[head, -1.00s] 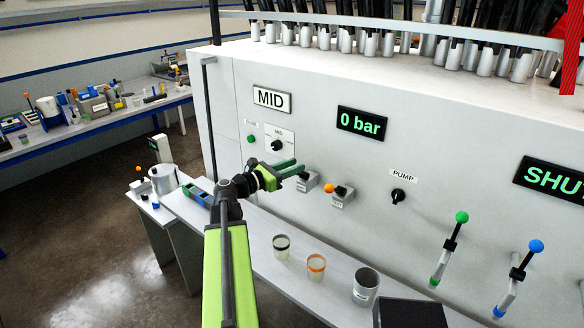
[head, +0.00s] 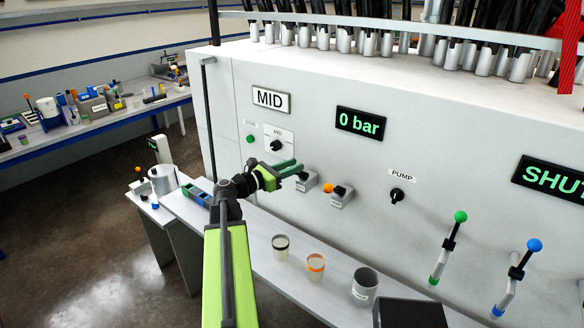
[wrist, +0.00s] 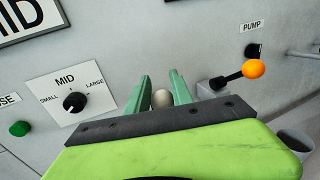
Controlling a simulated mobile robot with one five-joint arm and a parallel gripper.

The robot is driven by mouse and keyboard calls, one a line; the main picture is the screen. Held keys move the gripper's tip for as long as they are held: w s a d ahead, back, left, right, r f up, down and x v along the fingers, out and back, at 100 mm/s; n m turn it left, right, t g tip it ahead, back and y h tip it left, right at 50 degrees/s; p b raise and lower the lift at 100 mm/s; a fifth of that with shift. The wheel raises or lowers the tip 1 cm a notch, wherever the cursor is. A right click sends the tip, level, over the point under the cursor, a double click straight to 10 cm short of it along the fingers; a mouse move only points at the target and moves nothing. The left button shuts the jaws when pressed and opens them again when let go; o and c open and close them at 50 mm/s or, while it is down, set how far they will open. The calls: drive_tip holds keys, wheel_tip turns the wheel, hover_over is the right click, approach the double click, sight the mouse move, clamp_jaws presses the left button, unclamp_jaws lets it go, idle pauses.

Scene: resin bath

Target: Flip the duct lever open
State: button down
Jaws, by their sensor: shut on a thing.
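My gripper (head: 297,168) is at the front of the white machine. Its green fingers are closed around a pale round knob (wrist: 161,98), seen between them in the wrist view. The knob appears to belong to the left one of two small grey lever boxes (head: 306,182) on the machine front. The right box (head: 341,198) carries a dark lever with an orange ball (head: 328,187), which points left in the head view. The orange ball also shows right of my fingers in the wrist view (wrist: 254,68). The box labels are too small to read, so I cannot tell which is the duct lever.
A MID selector dial (head: 277,145) and a green button (head: 250,139) sit left of my gripper. A PUMP knob (head: 396,195) and levers with green (head: 460,216) and blue (head: 534,245) balls are right. Cups (head: 316,264) stand on the shelf below.

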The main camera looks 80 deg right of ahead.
drive_tip(key=shift+w+d, duration=0.1)
drive_tip(key=shift+w, duration=0.1)
drive_tip(key=shift+w+a+f+b, duration=0.15)
drive_tip(key=shift+a+f+b, duration=0.15)
drive_tip(key=shift+f+b, duration=0.25)
drive_tip(key=shift+w+a+f+b, duration=0.1)
drive_tip(key=shift+a+f+b, duration=0.15)
drive_tip(key=shift+f+b, duration=0.2)
drive_tip(key=shift+w, duration=0.1)
drive_tip(key=c, duration=1.5)
unclamp_jaws()
drive_tip(key=o, duration=0.4)
drive_tip(key=shift+w+a+r, duration=0.1)
drive_tip(key=shift+w, duration=0.05)
drive_tip(key=shift+s, duration=0.2)
drive_tip(key=v, duration=1.7)
drive_tip(key=shift+w+a+r, duration=0.1)
drive_tip(key=shift+r, duration=0.05)
